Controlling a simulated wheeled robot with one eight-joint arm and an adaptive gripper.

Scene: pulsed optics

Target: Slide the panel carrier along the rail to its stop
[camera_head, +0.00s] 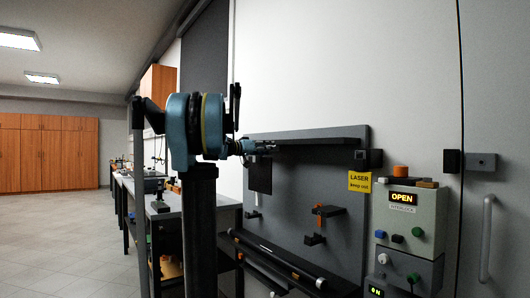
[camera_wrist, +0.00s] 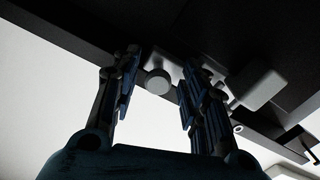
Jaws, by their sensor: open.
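A dark rail (camera_head: 315,140) runs along the top of a grey wall-mounted board. A black panel (camera_head: 260,178) hangs below the rail near its left end; it looks like the carrier's panel. A dark block (camera_head: 368,159) sits at the rail's right end. My gripper (camera_head: 266,147) is at the rail's left part, just above the black panel. In the wrist view my open gripper (camera_wrist: 160,80) has its two fingers apart, with a pale round knob (camera_wrist: 158,83) showing between their tips. I cannot tell whether either finger touches it. A pale plate lies behind the knob, partly hidden by the right finger.
A grey block (camera_wrist: 262,90) is right of the fingers in the wrist view. Small brackets (camera_head: 314,239) stick out from the board below. A yellow laser sign (camera_head: 359,182) and a control box (camera_head: 412,220) reading OPEN are at right. A shelf with dark rods (camera_head: 275,262) is below.

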